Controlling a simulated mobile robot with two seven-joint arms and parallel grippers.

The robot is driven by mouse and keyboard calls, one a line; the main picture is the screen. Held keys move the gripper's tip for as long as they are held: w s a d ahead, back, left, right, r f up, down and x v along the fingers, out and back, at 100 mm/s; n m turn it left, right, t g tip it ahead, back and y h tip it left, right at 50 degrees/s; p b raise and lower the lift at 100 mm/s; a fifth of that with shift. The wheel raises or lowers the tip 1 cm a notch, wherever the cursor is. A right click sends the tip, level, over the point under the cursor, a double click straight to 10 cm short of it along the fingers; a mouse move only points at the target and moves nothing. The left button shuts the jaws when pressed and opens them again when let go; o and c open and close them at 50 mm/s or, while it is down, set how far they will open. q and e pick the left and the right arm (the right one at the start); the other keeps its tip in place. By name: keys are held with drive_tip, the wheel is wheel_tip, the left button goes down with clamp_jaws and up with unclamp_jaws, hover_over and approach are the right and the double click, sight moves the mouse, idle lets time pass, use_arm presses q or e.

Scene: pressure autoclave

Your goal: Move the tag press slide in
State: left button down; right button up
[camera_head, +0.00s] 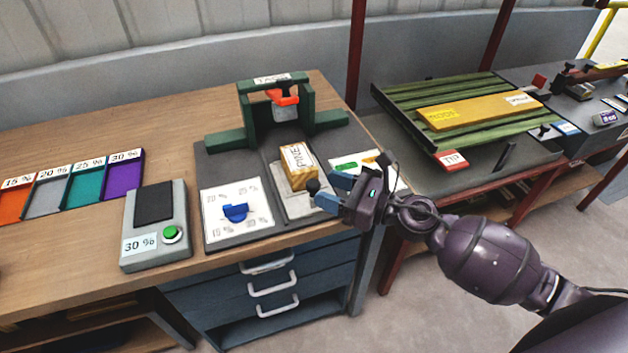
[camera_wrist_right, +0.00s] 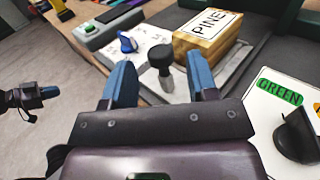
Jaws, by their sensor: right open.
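The tag press (camera_head: 240,138) is a green frame with an orange part (camera_head: 284,97), at the back of a dark base. Its slide (camera_head: 297,208) is a pale plate in front of the frame, pulled out toward the near edge. A wooden block labelled PINE (camera_head: 298,165) sits on the slide. The slide's black knob (camera_head: 313,187) stands at its front end; it also shows in the right wrist view (camera_wrist_right: 160,57). My right gripper (camera_head: 325,190) is open, its blue fingers (camera_wrist_right: 160,85) either side of the knob's line; contact is unclear. My left gripper (camera_wrist_right: 48,92) shows small at left, its jaws unclear.
A white card with a blue piece (camera_head: 236,212) lies left of the slide. A card with a GREEN label (camera_wrist_right: 280,88) and a black piece lies to its right. A grey 30 % box (camera_head: 155,225) and coloured trays (camera_head: 80,187) are further left. Drawers with handles are below.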

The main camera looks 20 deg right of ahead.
sight(312, 182)
drive_tip(key=x, duration=0.3)
drive_tip(key=shift+w+a+p, duration=0.3)
drive_tip(key=shift+p, duration=0.05)
use_arm(q)
drive_tip(key=shift+s, duration=0.45)
use_arm(e)
drive_tip(key=shift+w+a, duration=0.1)
drive_tip(key=shift+a, duration=0.05)
clamp_jaws()
drive_tip(key=shift+w, duration=0.15)
drive_tip(key=w+b, duration=0.2)
drive_tip(key=w, duration=0.5)
drive_tip(key=shift+w+a+f, duration=0.1)
drive_tip(key=shift+w+f, duration=0.05)
drive_tip(key=shift+w, duration=0.25)
use_arm(q)
drive_tip(key=shift+w+d+f, duration=0.1)
drive_tip(key=shift+w+f, duration=0.25)
use_arm(e)
drive_tip(key=shift+r, duration=0.25)
